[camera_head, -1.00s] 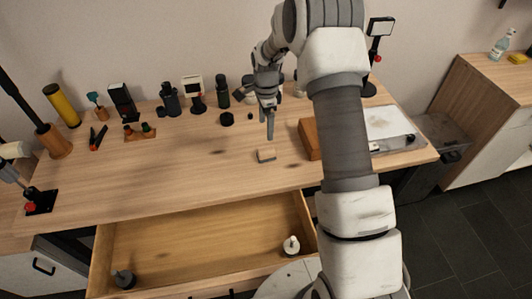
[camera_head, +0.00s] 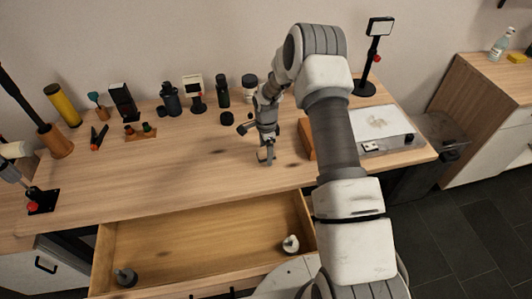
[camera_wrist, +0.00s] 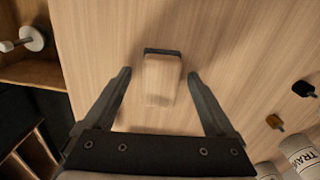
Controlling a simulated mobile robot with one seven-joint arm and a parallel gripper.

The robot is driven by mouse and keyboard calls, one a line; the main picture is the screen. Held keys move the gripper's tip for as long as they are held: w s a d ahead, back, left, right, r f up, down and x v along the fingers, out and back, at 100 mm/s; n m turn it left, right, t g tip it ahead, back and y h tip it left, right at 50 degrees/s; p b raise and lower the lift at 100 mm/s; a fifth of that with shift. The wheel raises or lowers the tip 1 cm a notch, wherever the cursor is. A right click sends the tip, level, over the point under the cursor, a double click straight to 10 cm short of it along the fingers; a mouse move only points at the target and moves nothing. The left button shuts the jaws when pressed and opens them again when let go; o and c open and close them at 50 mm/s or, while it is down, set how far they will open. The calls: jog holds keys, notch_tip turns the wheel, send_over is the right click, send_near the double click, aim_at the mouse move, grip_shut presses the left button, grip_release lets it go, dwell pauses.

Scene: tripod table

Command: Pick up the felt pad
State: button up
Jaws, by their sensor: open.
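The felt pad (camera_wrist: 162,78) looks like a small pale block with a dark edge along one end, lying on the wooden tabletop. In the wrist view it sits between the two fingers of my gripper (camera_wrist: 159,75), with a visible gap on each side. My gripper (camera_head: 266,158) is open and empty, pointing down over the pad near the table's front half. In the head view the pad is mostly hidden behind the fingers.
A brown wooden block (camera_head: 306,138) stands just right of my gripper. The open drawer (camera_head: 190,240) below the front edge holds a white-topped piece (camera_head: 291,244) and a grey piece (camera_head: 125,277). Bottles and small items line the back.

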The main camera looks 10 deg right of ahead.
grip_shut()
dwell(0.4)
jog(key=shift+r, duration=0.15)
jog(key=shift+w+r, duration=0.1)
jog(key=shift+r, duration=0.5)
notch_tip(320, 180, up, 3)
jog(key=shift+f, duration=0.15)
jog(key=s+d+r+b, duration=0.1)
jog(key=s+d+r, duration=0.6)
jog(key=d, duration=0.2)
jog(key=shift+s, duration=0.25)
